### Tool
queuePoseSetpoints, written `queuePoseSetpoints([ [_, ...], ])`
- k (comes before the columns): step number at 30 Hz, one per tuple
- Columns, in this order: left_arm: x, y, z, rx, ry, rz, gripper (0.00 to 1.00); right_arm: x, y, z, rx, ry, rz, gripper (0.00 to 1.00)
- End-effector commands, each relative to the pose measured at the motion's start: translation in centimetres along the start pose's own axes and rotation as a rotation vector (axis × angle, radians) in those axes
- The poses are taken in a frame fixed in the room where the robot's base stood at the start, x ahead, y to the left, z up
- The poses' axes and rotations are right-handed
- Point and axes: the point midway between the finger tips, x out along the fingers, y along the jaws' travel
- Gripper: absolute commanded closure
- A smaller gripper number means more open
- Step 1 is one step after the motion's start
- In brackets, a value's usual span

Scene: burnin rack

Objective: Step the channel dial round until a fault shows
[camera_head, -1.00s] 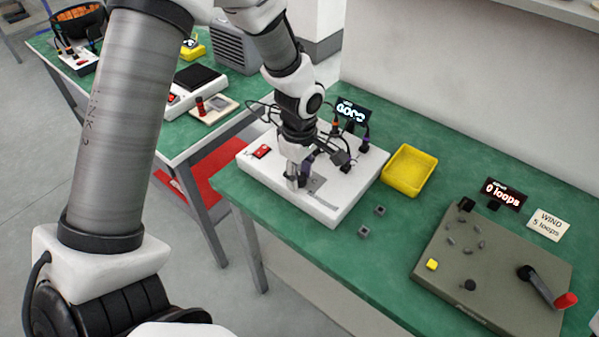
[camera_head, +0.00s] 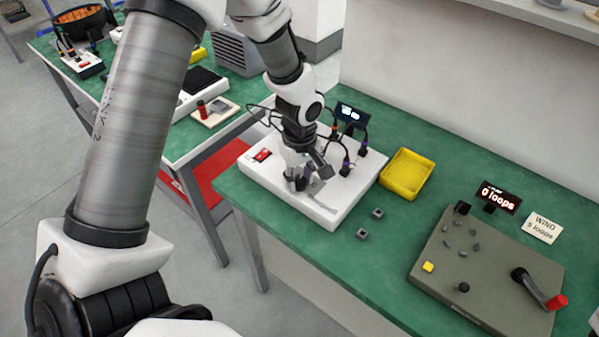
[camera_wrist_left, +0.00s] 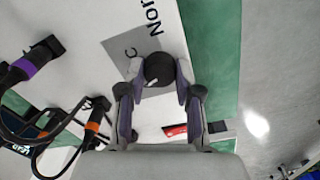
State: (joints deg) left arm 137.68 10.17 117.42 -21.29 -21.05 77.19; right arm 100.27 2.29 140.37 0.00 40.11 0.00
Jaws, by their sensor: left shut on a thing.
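A white tester box (camera_head: 340,205) stands on the green bench in the head view. My left gripper (camera_head: 303,183) points down onto its top and hides the dial there. In the left wrist view the round black channel dial (camera_wrist_left: 159,68) shows a white mark and sits on a grey plate (camera_wrist_left: 122,60). My left gripper (camera_wrist_left: 160,76) has its two fingers on either side of the dial, shut on it. A small dark display (camera_head: 351,115) stands behind the box; its lit text is too small to read. My right gripper is not in view.
Cables with orange and purple plugs (camera_head: 346,168) rise at the box's back. A red switch (camera_head: 262,155) is on its left. A yellow tray (camera_head: 408,174), two small grey blocks (camera_head: 377,213) and a crank board (camera_head: 440,245) are to the right.

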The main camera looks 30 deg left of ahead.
Motion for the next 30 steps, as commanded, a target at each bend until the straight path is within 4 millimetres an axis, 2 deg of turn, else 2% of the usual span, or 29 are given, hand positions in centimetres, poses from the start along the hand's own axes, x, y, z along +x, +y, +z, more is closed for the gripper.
queuePoseSetpoints([
  [6, 0.0, -0.2, 0.1, 0.176, -0.004, -0.006, 1.0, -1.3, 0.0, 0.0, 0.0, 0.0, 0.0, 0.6],
  [15, 0.1, -0.2, 0.1, 0.351, -0.005, -0.006, 1.0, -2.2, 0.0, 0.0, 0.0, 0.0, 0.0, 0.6],
  [30, 0.3, -0.2, 0.2, 0.413, -0.005, -0.007, 1.0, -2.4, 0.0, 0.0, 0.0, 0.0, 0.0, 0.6],
])
